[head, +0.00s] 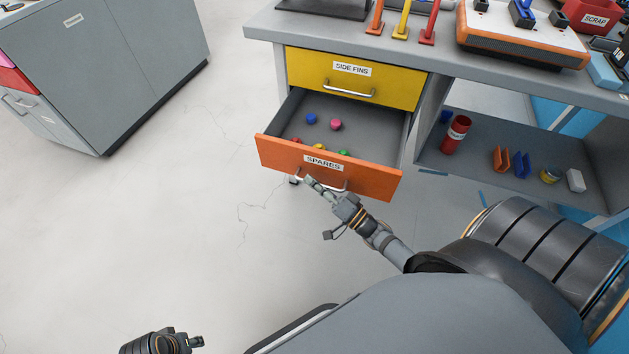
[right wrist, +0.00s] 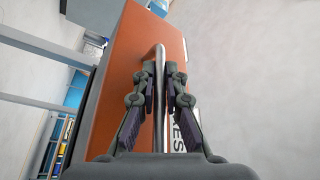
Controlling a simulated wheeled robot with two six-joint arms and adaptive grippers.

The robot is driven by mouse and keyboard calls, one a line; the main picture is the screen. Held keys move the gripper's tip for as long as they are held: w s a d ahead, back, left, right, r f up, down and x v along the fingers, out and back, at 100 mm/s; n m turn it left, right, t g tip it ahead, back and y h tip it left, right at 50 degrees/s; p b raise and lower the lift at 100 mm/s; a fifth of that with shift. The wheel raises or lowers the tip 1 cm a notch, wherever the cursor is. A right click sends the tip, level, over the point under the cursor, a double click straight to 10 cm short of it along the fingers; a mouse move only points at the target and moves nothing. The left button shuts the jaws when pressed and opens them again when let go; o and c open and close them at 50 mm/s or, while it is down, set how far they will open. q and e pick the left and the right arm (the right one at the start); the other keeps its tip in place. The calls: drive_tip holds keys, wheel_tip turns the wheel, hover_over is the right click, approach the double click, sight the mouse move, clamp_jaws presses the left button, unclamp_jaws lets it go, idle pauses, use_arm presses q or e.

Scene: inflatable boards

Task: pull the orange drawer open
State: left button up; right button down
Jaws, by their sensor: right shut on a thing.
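The orange drawer (head: 272,153), labelled SPARES, stands pulled out from the bench below the yellow drawer. My right gripper (head: 312,184) is at this handle. In the right wrist view the fingers (right wrist: 162,75) are closed around the handle bar (right wrist: 159,60), with the orange front (right wrist: 130,65) behind. My left gripper (head: 197,342) is low at the bottom left, away from the drawer; its finger opening is too small to tell.
The yellow SIDE FINS drawer (head: 310,73) above is shut. An open shelf (head: 470,165) to the right holds a red cylinder (head: 456,135) and small parts. A grey cabinet (head: 120,60) stands at the left. The floor (head: 190,200) before the drawer is clear.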

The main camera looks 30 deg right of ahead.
drive_tip(key=c, duration=1.4)
unclamp_jaws()
drive_tip(key=v, duration=1.2)
drive_tip(key=shift+w+a, duration=0.1)
